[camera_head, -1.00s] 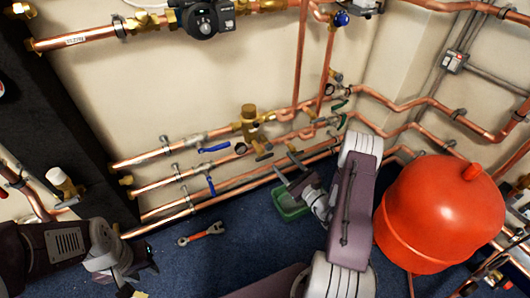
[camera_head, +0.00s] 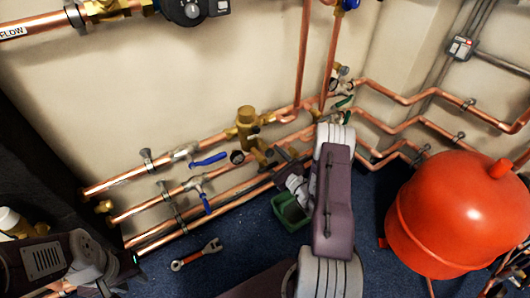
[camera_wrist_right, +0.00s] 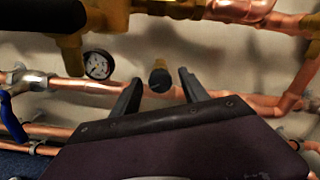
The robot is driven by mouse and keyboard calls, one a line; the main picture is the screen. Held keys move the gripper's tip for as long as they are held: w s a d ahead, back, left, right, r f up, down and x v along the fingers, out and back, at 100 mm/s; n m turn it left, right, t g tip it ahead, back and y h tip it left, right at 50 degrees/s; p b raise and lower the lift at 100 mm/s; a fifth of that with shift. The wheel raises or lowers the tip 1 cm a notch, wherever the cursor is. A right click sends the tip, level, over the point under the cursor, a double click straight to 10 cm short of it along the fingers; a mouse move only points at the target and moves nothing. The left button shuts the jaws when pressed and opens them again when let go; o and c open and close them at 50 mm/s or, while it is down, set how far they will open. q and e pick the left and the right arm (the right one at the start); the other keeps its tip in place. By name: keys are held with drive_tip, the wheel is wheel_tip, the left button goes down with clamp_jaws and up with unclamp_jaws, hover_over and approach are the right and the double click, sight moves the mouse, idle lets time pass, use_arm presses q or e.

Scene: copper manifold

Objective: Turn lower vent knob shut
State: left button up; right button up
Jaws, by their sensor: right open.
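A dark round knob (camera_wrist_right: 160,77) on a short brass stem shows in the right wrist view, in front of the wall and above a copper pipe. My right gripper (camera_wrist_right: 160,83) is open, with one finger to each side of the knob. I see no clear contact between fingers and knob. In the head view my right gripper (camera_head: 270,158) is at the lower pipes below the brass fitting (camera_head: 246,122), and its fingers partly hide the knob there. My left gripper (camera_head: 108,287) is at the bottom left, partly cut off, and its jaws are unclear.
A pressure gauge (camera_wrist_right: 98,65) is just left of the knob. Blue lever valves (camera_head: 208,160) sit on the pipes further left. A green bin (camera_head: 290,213) and a wrench (camera_head: 197,254) are on the blue floor. A big red tank (camera_head: 448,215) stands right.

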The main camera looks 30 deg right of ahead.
sight(266, 149)
drive_tip(key=w, duration=0.1)
drive_tip(key=w+b, duration=0.1)
drive_tip(key=w, duration=0.1)
drive_tip(key=shift+a+f, duration=0.15)
drive_tip(key=shift+w, duration=0.55)
clamp_jaws()
use_arm(q)
drive_tip(key=shift+f, duration=0.9)
drive_tip(key=shift+r, duration=0.1)
use_arm(e)
drive_tip(key=shift+r, duration=0.2)
